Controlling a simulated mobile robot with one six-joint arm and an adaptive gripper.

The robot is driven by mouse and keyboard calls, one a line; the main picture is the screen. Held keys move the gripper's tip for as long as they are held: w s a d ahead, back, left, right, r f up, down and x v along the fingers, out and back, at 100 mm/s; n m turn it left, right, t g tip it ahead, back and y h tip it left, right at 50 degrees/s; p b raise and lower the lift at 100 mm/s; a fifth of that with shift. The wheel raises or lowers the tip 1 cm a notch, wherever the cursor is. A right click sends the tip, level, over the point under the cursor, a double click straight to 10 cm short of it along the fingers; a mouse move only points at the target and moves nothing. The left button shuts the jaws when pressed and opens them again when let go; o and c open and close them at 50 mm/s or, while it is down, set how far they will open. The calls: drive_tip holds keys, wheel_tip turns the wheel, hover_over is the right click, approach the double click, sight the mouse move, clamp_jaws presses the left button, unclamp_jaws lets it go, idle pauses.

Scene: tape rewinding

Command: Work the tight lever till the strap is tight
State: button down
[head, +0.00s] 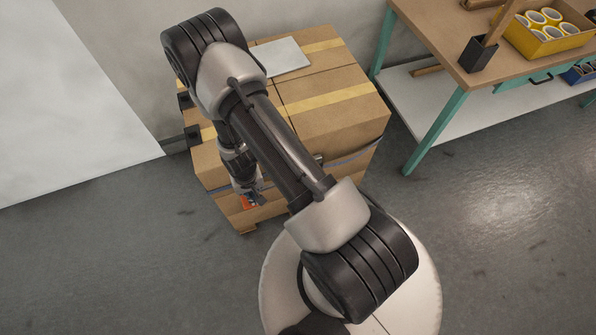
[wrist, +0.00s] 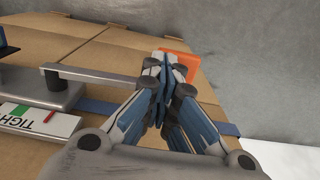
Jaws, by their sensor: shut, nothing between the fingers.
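The tight lever (wrist: 95,76) shows in the wrist view as a grey bar running from a grey mount (wrist: 60,95) toward my fingers. A label reading "TIGH" (wrist: 35,121) lies beside the mount. An orange piece (wrist: 180,60) shows just beyond my fingertips; the fingers hide whether it joins the bar. My gripper (wrist: 165,72) is shut and empty, close to the bar's end and the orange piece; I cannot tell if it touches them. The blue strap (wrist: 97,106) runs across the carton behind the fingers. In the head view my gripper (head: 248,190) is at the carton's front face.
The strapped cardboard load (head: 340,110) stands on the grey floor, with a pale sheet (head: 282,57) on top. A workbench (head: 470,65) with a yellow bin (head: 545,35) is at the right. The floor (head: 490,220) at the right is clear.

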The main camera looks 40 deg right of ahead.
drive_tip(key=shift+f, duration=1.15)
wheel_tip(320, 180, up, 10)
drive_tip(key=p, duration=0.7)
drive_tip(key=shift+r, duration=0.15)
drive_tip(key=shift+f+b, duration=3.65)
drive_tip(key=shift+f, duration=1.45)
wheel_tip(320, 180, up, 10)
drive_tip(key=p, duration=0.7)
